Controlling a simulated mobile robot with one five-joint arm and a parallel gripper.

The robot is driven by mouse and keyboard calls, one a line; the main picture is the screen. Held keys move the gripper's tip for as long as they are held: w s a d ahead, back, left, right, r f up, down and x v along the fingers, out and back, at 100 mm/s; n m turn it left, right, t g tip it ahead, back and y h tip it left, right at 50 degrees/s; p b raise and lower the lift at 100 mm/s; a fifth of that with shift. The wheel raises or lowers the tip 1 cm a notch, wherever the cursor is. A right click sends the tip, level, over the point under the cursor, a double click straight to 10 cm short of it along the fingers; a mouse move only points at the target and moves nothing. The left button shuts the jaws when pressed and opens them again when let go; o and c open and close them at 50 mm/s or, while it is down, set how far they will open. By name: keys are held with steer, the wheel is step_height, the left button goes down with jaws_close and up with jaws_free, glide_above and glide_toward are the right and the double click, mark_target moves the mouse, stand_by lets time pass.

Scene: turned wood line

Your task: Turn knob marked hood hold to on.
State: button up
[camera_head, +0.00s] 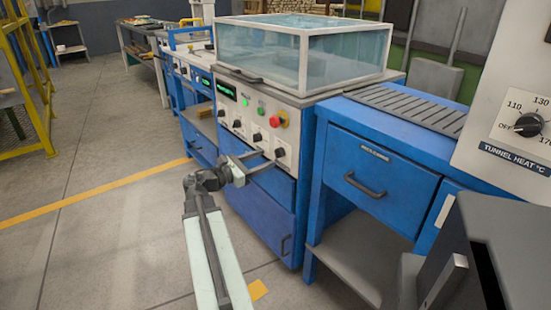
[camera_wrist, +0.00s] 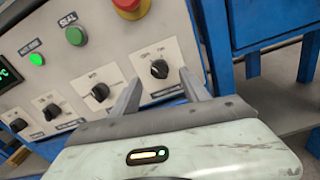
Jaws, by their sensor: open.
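The machine's sloped control panel (camera_head: 231,104) carries a row of black knobs on white plates. The rightmost knob (camera_head: 280,152) shows in the wrist view (camera_wrist: 159,69) just beyond and between my fingertips. Its lettering is too small to read, so I cannot tell which knob is marked hood hold. My gripper (camera_head: 268,158) is open with its two fingers pointing at this knob; I cannot tell whether they touch it. Another knob (camera_wrist: 100,92) sits left of my left finger, with more knobs further left.
A red stop button (camera_head: 278,119) and a green button (camera_wrist: 77,36) sit above the knobs. A clear hood (camera_head: 262,57) covers the machine top. A blue bench (camera_head: 375,160) stands to the right. Open floor (camera_head: 120,240) lies to the left.

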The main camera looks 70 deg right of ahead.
mark_target(276, 156)
steer(key=x, duration=0.5)
steer(key=shift+s+d, duration=0.15)
steer(key=shift+d, duration=0.15)
jaws_close()
steer(key=shift+f, duration=0.1)
steer(key=shift+m, duration=0.5)
steer(key=m, duration=0.4)
steer(key=shift+s+a+m, duration=0.1)
steer(key=shift+a+m, duration=0.05)
steer(key=shift+m, duration=0.25)
steer(key=m, duration=0.6)
steer(key=shift+f, duration=0.1)
steer(key=shift+s+m, duration=0.1)
steer(key=shift+m, duration=0.2)
